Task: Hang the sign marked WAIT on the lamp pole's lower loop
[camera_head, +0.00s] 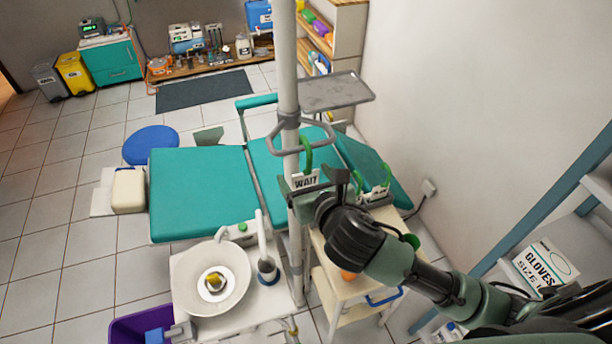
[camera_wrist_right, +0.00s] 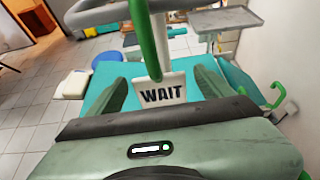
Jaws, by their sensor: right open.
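The WAIT sign (camera_head: 305,181) is a small white plate with black letters and a green hook (camera_head: 308,153). Its hook crosses the grey loop (camera_head: 325,147) on the lamp pole (camera_head: 289,80), and the plate hangs upright below it. The sign also shows in the right wrist view (camera_wrist_right: 163,90), with the hook (camera_wrist_right: 143,38) rising past the loop's bar. My right gripper (camera_wrist_right: 162,84) is open, with one finger on each side of the sign and gaps visible. Its arm (camera_head: 370,245) comes from the lower right. My left gripper is out of view.
The teal dental chair (camera_head: 200,190) lies behind the pole, with a grey tray (camera_head: 335,92) above it. A white basin (camera_head: 208,277) stands at lower left. A small cart (camera_head: 340,280) is under my arm, with other green hooks (camera_head: 387,175) near its top. Left floor is mostly free.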

